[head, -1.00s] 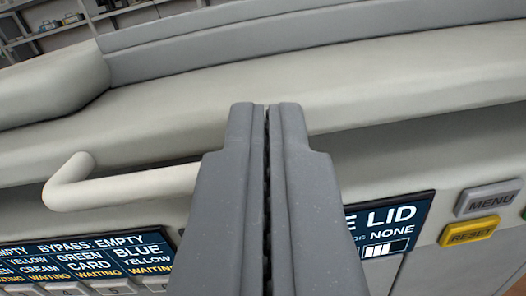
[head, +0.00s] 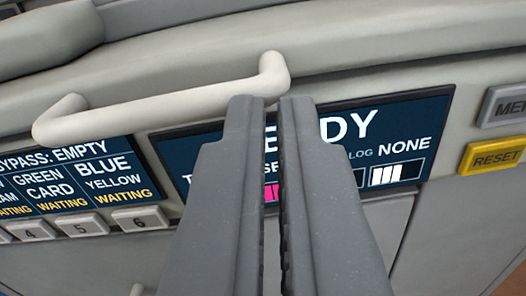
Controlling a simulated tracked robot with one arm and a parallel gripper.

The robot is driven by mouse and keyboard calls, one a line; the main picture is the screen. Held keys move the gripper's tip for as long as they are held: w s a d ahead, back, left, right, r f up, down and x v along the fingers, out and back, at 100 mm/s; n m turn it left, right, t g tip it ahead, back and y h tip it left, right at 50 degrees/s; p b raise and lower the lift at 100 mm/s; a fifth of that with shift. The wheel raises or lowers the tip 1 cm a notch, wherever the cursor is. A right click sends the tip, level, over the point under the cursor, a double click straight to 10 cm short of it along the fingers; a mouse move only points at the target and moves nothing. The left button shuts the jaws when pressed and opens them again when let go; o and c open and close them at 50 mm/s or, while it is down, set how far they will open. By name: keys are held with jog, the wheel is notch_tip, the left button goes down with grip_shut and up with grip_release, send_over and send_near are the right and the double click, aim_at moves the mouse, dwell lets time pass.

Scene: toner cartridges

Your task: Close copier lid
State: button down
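The copier lid (head: 400,45) is the pale grey panel along the top of the copier, and it looks down against the body. Its pale bar handle (head: 165,108) runs across the front at the left. My gripper (head: 264,100) is in front of the copier, just below the right end of the handle. Its two fingers are slightly apart with nothing between them. They hide part of the display (head: 430,115), which reads "...DY" at the top and "NONE" at the right.
A second screen (head: 60,180) lists trays at the left, with numbered buttons (head: 80,227) below it. A grey MENU button (head: 505,104) and a yellow RESET button (head: 492,156) are at the right. A lower front panel (head: 395,215) is partly hidden by my fingers.

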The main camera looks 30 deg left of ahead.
jog(key=shift+w+a+f, duration=0.15)
jog(key=shift+w+f, duration=0.25)
jog(key=shift+f, duration=0.2)
notch_tip(320, 180, up, 5)
jog(key=s+d+p, duration=0.1)
jog(key=d+p, duration=0.1)
jog(key=s+d+f+b, duration=0.2)
jog(key=s+f+b, duration=0.1)
jog(key=s+f, duration=0.3)
jog(key=shift+v, duration=0.95)
dwell(0.3)
jog(key=shift+f, duration=0.15)
